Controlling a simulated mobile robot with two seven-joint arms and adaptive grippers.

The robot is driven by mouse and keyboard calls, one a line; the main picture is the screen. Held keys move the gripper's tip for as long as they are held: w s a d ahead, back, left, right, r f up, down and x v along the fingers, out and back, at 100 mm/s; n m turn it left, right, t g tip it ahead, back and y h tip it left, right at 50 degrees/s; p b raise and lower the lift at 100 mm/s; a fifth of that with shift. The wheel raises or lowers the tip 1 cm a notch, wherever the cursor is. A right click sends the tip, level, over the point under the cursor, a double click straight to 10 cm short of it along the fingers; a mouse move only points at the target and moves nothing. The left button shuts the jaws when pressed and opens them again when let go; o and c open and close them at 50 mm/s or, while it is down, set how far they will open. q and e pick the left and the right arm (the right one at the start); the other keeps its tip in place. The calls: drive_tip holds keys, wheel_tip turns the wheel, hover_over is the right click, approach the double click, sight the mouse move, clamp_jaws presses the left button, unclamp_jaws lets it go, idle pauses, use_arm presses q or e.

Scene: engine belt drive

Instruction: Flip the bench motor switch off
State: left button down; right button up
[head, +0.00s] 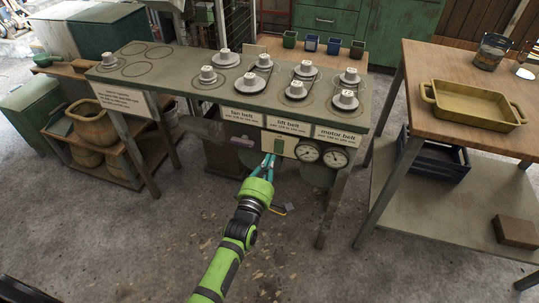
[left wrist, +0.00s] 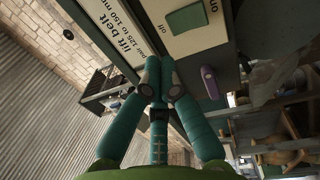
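The bench motor switch is a green rocker (left wrist: 187,18) on a cream panel, with an "off" mark beside it in the left wrist view. In the head view the panel (head: 290,143) is on the bench front, below the "lift belt" label. I cannot tell which way the rocker is set. My left gripper (head: 268,160) is just in front of and below the panel. Its teal fingertips (left wrist: 160,66) are together and empty, close to the panel, beside the rocker; contact is not clear. My right gripper is not in view.
The bench top (head: 190,75) carries several grey pulleys. Two round gauges (head: 308,151) sit right of the panel. A purple handle (head: 241,141) is to its left and also shows in the left wrist view (left wrist: 209,82). A wooden table (head: 450,65) with a yellow tray (head: 473,106) stands at right.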

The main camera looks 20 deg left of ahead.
use_arm(q)
drive_tip(key=s, duration=0.7)
drive_tip(key=shift+r+p, duration=0.35)
drive_tip(key=shift+p, duration=0.1)
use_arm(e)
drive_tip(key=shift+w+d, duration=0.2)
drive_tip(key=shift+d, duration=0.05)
